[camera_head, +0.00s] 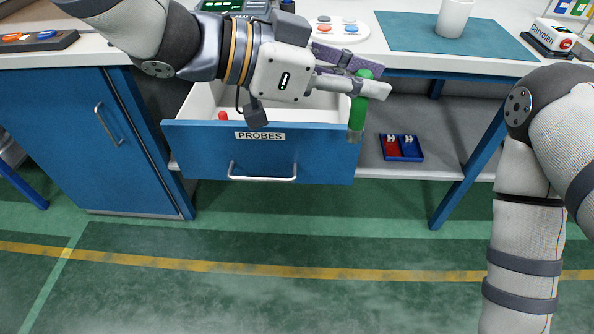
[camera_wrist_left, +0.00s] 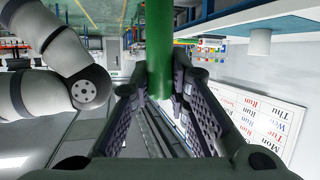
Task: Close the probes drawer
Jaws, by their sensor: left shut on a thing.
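The probes drawer (camera_head: 215,150) is pulled open under the bench. Its blue front carries a PROBES label (camera_head: 261,135) and a silver handle (camera_head: 262,178). Its white inside shows, with a small red-topped thing (camera_head: 222,115) at the left. My left gripper (camera_head: 362,86) is shut on a green cylinder (camera_head: 357,115) with a grey lower end. It holds the cylinder upright by the drawer's right end, with its lower part in front of the drawer face in the picture. The cylinder also shows between the fingers in the left wrist view (camera_wrist_left: 159,45). My right gripper is out of frame.
A blue cabinet (camera_head: 60,140) stands left of the drawer. A blue tray (camera_head: 418,156) with red parts lies on the grey shelf at right. The bench holds a teal mat (camera_head: 410,35), a cup (camera_head: 454,18) and a Carvolen box (camera_head: 550,34). The green floor in front is clear.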

